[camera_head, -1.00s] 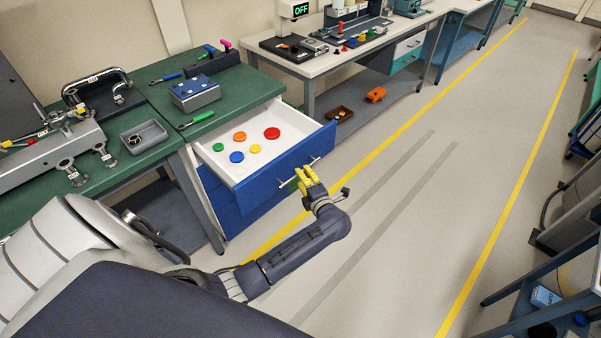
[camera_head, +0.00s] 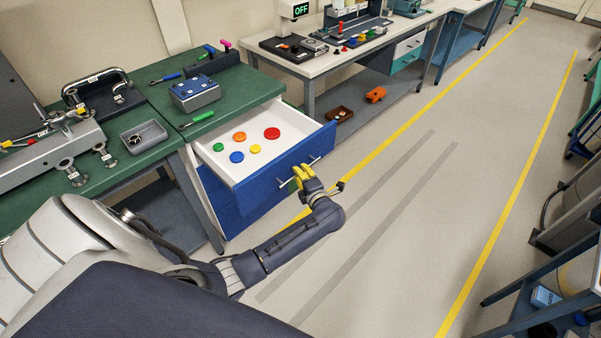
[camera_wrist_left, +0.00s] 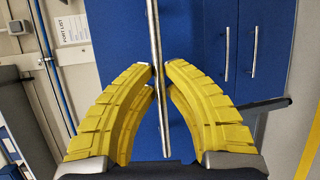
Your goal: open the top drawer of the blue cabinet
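The blue cabinet (camera_head: 217,201) stands under the green bench. Its top drawer (camera_head: 262,187) is pulled out, showing a white interior with several coloured discs (camera_head: 238,157). A silver bar handle (camera_head: 314,160) crosses the drawer's blue front. My left gripper (camera_head: 299,178) is at this handle. In the left wrist view, its yellow fingers (camera_wrist_left: 160,70) close in on both sides of the handle (camera_wrist_left: 154,30) and appear shut on it. Two more silver handles (camera_wrist_left: 228,52) show on blue fronts to the right there. My right gripper is not in view.
The green workbench (camera_head: 240,88) holds a blue-grey box (camera_head: 195,92), a grey tray (camera_head: 143,136) and a green-handled tool (camera_head: 199,118). A white bench (camera_head: 345,62) stands beyond it. The floor (camera_head: 400,190) right of the drawer is clear.

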